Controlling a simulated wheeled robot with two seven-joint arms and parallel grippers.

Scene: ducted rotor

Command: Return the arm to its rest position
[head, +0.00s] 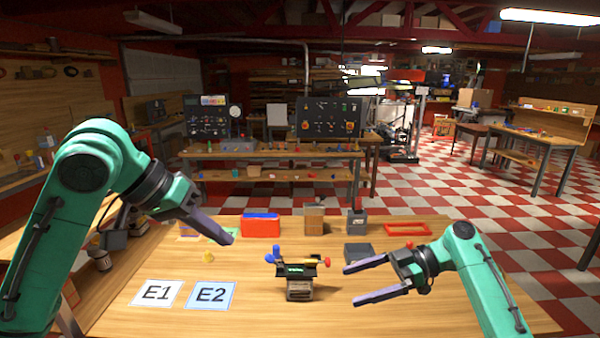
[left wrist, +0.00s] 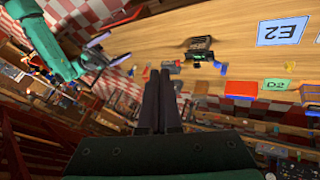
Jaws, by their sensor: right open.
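My left gripper (head: 230,237) hangs above the back left of the wooden table, pointing down to the right. In the left wrist view its two dark fingers (left wrist: 160,73) lie close together with nothing seen between them. My right gripper (head: 351,286) is open and empty over the front right of the table, its fingers pointing left. It also shows in the left wrist view (left wrist: 103,50). A small dark device (head: 290,269) with blue, yellow and red knobs stands at the table's middle, left of the right gripper and apart from it.
Cards E1 (head: 157,293) and E2 (head: 211,295) lie at the table's front left. A red and blue box (head: 261,227), a wooden block (head: 314,220), a grey block (head: 357,222) and a red frame (head: 407,229) line the back. A grey tray (head: 359,253) sits behind the right gripper.

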